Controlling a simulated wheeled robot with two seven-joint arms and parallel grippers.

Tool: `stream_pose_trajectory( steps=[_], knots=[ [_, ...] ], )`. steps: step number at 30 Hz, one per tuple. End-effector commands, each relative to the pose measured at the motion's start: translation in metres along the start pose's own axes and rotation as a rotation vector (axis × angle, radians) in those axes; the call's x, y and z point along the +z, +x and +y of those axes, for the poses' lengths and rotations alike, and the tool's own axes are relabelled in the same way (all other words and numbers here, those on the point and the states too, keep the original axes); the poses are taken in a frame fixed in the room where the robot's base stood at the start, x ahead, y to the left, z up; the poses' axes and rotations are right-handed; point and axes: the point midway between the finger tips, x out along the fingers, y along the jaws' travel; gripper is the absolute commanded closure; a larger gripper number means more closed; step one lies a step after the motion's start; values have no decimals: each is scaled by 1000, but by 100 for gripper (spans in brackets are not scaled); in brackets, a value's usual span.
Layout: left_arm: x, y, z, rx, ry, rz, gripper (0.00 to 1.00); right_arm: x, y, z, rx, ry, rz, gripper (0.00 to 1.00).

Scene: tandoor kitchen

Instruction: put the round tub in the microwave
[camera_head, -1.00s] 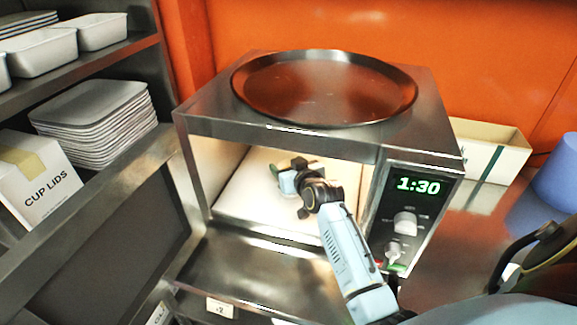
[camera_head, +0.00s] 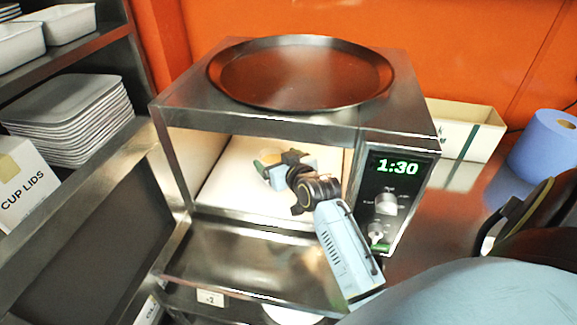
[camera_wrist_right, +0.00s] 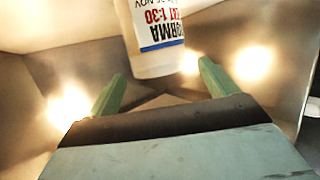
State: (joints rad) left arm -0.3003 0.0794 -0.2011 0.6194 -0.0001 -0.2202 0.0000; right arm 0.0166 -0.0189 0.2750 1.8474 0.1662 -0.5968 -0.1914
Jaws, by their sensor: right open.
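The microwave (camera_head: 180,140) stands with its front open and its door (camera_head: 250,265) folded down; its display reads 1:30. My right gripper (camera_head: 266,168) reaches inside the lit cavity. In the right wrist view its two green fingers (camera_wrist_right: 162,84) are spread and hold nothing. The round tub (camera_wrist_right: 155,60), white with a blue-edged label reading "KORMA", is just beyond the fingertips, roughly centred between them, its upper part cut off by the frame. I cannot make out the tub in the head view. My left gripper is not in view.
A large dark round tray (camera_head: 300,75) lies on top of the microwave. A steel shelf with stacked white trays (camera_head: 75,120) and a cup lids box (camera_head: 25,185) is at left. An open cream box (camera_head: 465,135) and a blue roll (camera_head: 545,140) are at right.

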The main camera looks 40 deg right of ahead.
Motion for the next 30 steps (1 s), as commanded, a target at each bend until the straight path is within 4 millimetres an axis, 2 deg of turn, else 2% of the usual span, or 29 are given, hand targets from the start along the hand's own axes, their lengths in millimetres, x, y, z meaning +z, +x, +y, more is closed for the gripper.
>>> stream_pose_trajectory(
  steps=[1,6,12,26,30],
  knots=[
    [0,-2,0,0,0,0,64,0,-11,0,0,0,-1,15],
    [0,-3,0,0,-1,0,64,0,-42,0,0,-1,-1,15],
    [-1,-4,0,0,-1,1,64,0,-64,0,-1,0,0,15],
    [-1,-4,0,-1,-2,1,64,0,-68,-2,-4,-2,0,15],
    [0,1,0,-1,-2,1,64,7,-66,-19,-41,-44,-4,15]
  ],
)
